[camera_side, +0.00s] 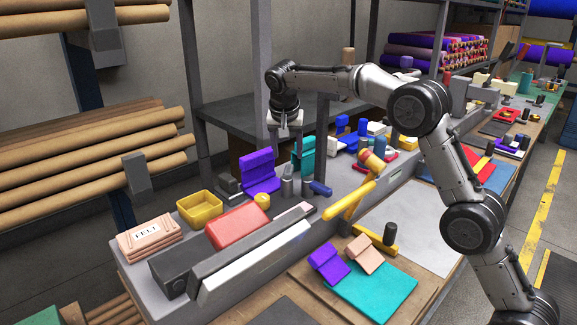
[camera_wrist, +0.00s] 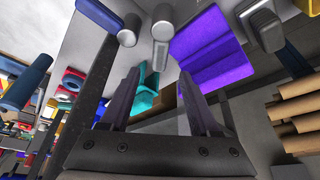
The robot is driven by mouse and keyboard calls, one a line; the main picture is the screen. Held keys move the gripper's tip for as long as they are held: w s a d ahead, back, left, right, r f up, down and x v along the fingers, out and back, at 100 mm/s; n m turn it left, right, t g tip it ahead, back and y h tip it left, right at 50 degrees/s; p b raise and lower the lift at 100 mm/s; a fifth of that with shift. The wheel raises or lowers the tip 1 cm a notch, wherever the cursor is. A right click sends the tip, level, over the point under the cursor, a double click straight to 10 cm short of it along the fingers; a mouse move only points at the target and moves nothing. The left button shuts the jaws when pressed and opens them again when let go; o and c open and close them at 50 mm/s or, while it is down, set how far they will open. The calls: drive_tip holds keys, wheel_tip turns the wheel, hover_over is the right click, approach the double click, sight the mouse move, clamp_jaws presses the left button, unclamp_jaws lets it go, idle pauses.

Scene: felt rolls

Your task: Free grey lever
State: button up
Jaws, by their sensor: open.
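My gripper (camera_side: 284,131) is open and empty, hanging above the back of the grey bench, with its fingers apart in the wrist view (camera_wrist: 160,90). Small upright grey cylindrical pieces (camera_side: 287,186) stand between the purple felt and a blue handle. In the wrist view a light grey cylinder (camera_wrist: 163,28) shows beyond the fingertips, beside a darker grey one (camera_wrist: 128,32). A dark grey block with an arm (camera_side: 229,186) stands left of the purple felt and also shows at upper right in the wrist view (camera_wrist: 268,28). I cannot tell which grey piece is the lever.
Folded purple felt (camera_side: 258,170) and teal felt (camera_side: 303,155) stand close below my gripper. A blue handle (camera_side: 320,188) and a long yellow lever (camera_side: 348,201) are to the right. A grey upright post (camera_side: 260,80) rises close to my gripper's left.

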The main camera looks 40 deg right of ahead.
sight(289, 168)
drive_tip(key=x, duration=0.6)
drive_tip(key=shift+w+d+f, duration=0.1)
drive_tip(key=shift+w+f, duration=0.05)
drive_tip(key=shift+f, duration=0.1)
clamp_jaws()
idle(1.2)
